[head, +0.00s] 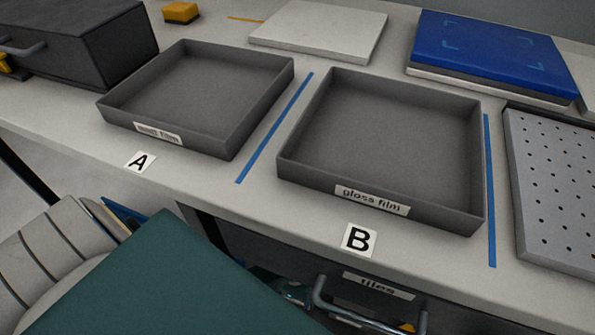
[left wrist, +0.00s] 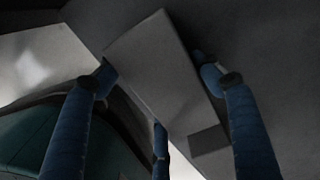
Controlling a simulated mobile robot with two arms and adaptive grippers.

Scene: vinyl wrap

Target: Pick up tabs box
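In the left wrist view, a plain light grey box (left wrist: 160,75) with a dark square patch near its lower end lies slanted between the blue fingers of my left gripper (left wrist: 152,78). One finger is at its right edge and two are along its left and lower-left side. The fingertips are at or very near its edges; I cannot tell whether they press on it. No label is readable, so I cannot confirm it is the tabs box. The head view shows neither this box nor my left gripper clearly. My right gripper is in no view.
On the bench are two dark trays, one marked matt film (head: 195,80) and one marked gloss film (head: 385,130), a dark case (head: 85,45), a blue slab (head: 490,50) and a perforated panel (head: 555,185). A drawer (head: 380,286) with a metal handle sits under the bench edge.

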